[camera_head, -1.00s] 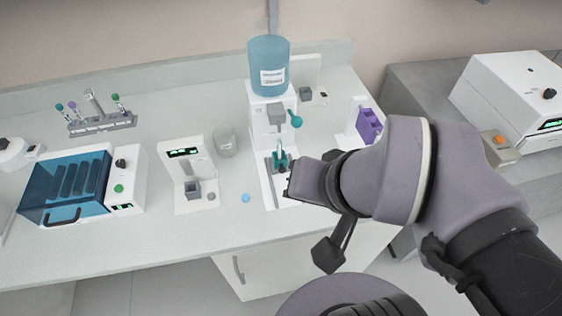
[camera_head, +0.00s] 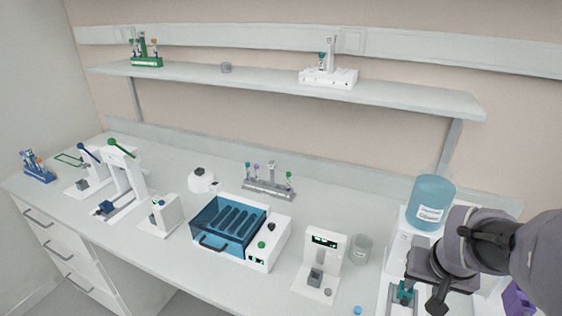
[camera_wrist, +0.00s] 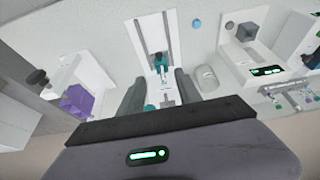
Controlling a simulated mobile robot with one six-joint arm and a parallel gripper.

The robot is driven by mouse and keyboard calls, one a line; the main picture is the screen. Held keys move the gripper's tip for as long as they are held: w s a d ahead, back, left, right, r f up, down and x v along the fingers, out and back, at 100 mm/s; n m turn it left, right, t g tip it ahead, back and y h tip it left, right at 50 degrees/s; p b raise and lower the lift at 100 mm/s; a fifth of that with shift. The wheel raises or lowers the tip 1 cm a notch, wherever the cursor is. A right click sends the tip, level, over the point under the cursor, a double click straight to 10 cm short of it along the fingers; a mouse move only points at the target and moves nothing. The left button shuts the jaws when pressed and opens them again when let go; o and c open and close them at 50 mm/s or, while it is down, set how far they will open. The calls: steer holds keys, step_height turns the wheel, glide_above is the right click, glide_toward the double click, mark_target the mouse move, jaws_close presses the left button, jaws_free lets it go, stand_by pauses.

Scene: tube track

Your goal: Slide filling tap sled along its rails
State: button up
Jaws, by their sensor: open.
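The filling station with its blue bottle (camera_head: 430,203) stands at the right of the bench in the head view. Its teal sled (camera_head: 404,293) sits low in front, partly hidden by my arm. My gripper (camera_wrist: 159,96) is open, one grey finger on either side of the sled in that view. I cannot tell whether the fingers touch it.
A small white device with a grey block (camera_head: 316,278) and a glass beaker (camera_head: 361,248) stand on the other side. A blue-lidded machine (camera_head: 228,228) is further left. A blue disc (camera_head: 358,310) lies near the front edge.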

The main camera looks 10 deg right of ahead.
mark_target(405, 302)
steer(key=b+x, duration=0.3)
steer(key=x, duration=0.5)
steer(key=b+x, duration=0.3)
steer(key=x, duration=0.6)
steer(key=shift+s+d, duration=0.1)
steer(key=shift+s, duration=0.15)
steer(key=shift+c, duration=0.2)
jaws_close()
